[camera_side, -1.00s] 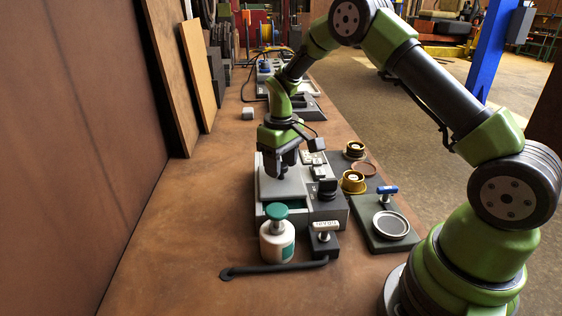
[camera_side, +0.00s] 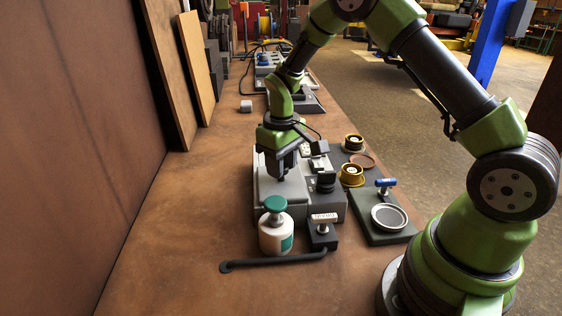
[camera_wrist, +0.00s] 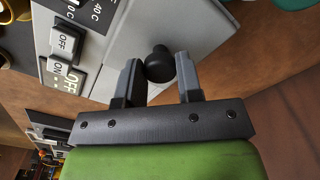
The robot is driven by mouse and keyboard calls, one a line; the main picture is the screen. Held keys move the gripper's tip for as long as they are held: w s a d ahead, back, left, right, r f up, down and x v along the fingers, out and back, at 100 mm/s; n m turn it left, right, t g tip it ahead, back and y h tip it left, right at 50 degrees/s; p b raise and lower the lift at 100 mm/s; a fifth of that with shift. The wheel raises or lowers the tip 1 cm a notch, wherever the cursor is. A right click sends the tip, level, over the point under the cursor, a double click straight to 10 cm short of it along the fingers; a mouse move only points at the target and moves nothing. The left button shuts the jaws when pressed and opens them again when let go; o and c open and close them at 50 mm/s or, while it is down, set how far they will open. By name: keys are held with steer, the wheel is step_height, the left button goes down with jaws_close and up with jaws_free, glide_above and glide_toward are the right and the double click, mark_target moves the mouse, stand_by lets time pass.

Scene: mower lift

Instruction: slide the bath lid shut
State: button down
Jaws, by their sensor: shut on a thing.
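The bath (camera_side: 265,213) is a grey box in the middle of the bench. Its flat grey lid (camera_side: 291,192) lies on top and reaches to about the front edge, with no green interior showing. My gripper (camera_side: 281,177) points down over the lid. In the wrist view its fingers stand either side of the lid's round black knob (camera_wrist: 159,63), shut on it. The lid (camera_wrist: 205,30) shows there as a light grey plate. The bath's ON and OFF buttons (camera_wrist: 64,42) show at its left.
A white bottle with a green cap (camera_side: 275,236) stands close before the bath. Beside it is a black block with a white label (camera_side: 323,236), and a dark bar (camera_side: 270,263) lies in front. A green plate with a ring (camera_side: 387,219) is at right. The bench's left side is clear.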

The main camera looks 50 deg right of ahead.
steer(key=c, duration=0.8)
jaws_free()
steer(key=shift+s+a, duration=0.15)
steer(key=shift+r, duration=0.1)
step_height(320, 180, up, 10)
steer(key=shift+f, duration=0.1)
steer(key=s+a+r+m+t+y, duration=0.15)
steer(key=s+a+r+t, duration=0.25)
steer(key=s+r, duration=0.6)
steer(key=s+a+t, duration=0.1)
steer(key=s, duration=0.2)
steer(key=s+a+r+m+t, duration=0.1)
steer(key=s, duration=0.3)
steer(key=s+a+m+t, duration=0.1)
steer(key=s, duration=0.2)
steer(key=shift+s+r+m+y, duration=0.2)
steer(key=shift+r+m+y, duration=0.05)
steer(key=shift+r+y, duration=0.1)
